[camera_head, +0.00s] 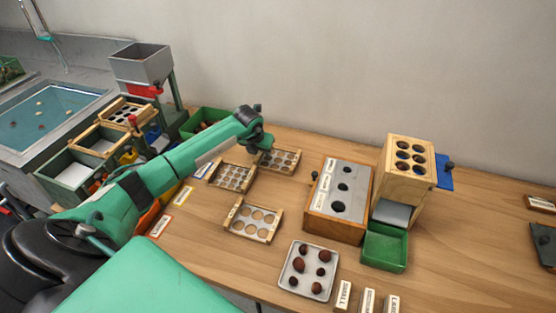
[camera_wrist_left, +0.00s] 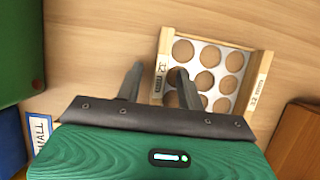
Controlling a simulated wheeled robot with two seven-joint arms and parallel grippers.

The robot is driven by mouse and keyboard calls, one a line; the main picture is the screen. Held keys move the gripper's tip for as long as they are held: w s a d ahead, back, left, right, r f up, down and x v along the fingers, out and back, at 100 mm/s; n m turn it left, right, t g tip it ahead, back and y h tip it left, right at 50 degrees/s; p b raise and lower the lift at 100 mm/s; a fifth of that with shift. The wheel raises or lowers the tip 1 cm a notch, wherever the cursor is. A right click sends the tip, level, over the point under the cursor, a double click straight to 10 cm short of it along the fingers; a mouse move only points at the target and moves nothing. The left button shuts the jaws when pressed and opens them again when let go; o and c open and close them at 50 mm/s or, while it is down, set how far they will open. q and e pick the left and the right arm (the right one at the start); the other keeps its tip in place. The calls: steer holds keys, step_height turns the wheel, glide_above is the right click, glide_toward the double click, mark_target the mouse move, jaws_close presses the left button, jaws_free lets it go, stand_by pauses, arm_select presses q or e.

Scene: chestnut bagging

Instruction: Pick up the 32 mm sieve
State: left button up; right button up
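A wooden-framed sieve (camera_wrist_left: 233,83) with a pale plate of round holes lies below my left gripper in the left wrist view. Its end bars carry labels that seem to read 32. In the head view it is the far sieve (camera_head: 279,160) near the wall. My left gripper (camera_wrist_left: 158,77) is open and empty. One finger shows over bare table left of the sieve, the other overlaps its plate, with the left bar between them. Contact cannot be told. In the head view the left gripper (camera_head: 258,142) is partly hidden behind my wrist. My right gripper is out of view.
Another sieve (camera_head: 232,177) lies to the left and a larger-holed one (camera_head: 253,221) nearer. A green bin (camera_head: 199,121) stands left of the gripper. A wooden box with a holed grey top (camera_head: 339,195) stands to the right. A tray (camera_head: 307,285) holds several chestnuts in front.

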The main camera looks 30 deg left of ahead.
arm_select(q)
jaws_close()
